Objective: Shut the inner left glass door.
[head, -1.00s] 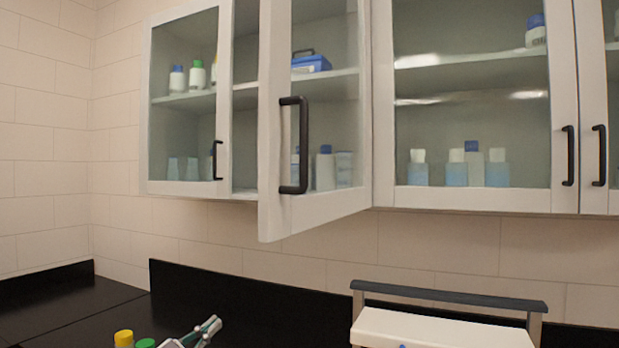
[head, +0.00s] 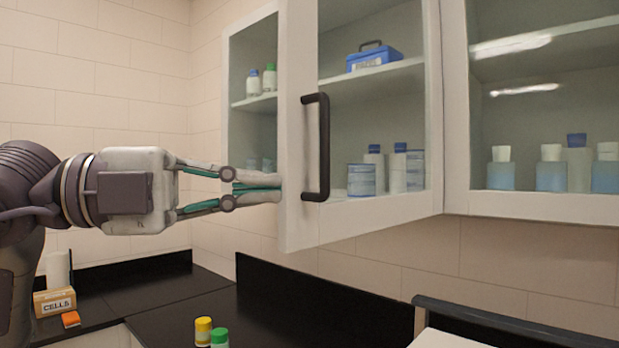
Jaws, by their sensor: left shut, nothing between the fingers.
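The inner left glass door (head: 297,222) has a white frame and a black bar handle (head: 324,147). It stands open, swung out from the wall cabinet, with its hinge side at the right and its free edge at the left. My left gripper (head: 278,188) reaches in from the left at the height of the handle's lower end. Its fingers are shut and empty, with the tips at the door's free edge. I cannot tell whether they touch it. My right gripper is not in view.
Bottles and a blue box (head: 374,57) stand on the cabinet shelves. Below are a black counter (head: 170,310), a yellow-capped vial (head: 203,331), a green-capped vial (head: 219,338) and a box marked CELLS (head: 54,302). A dark rail (head: 510,325) is at the lower right.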

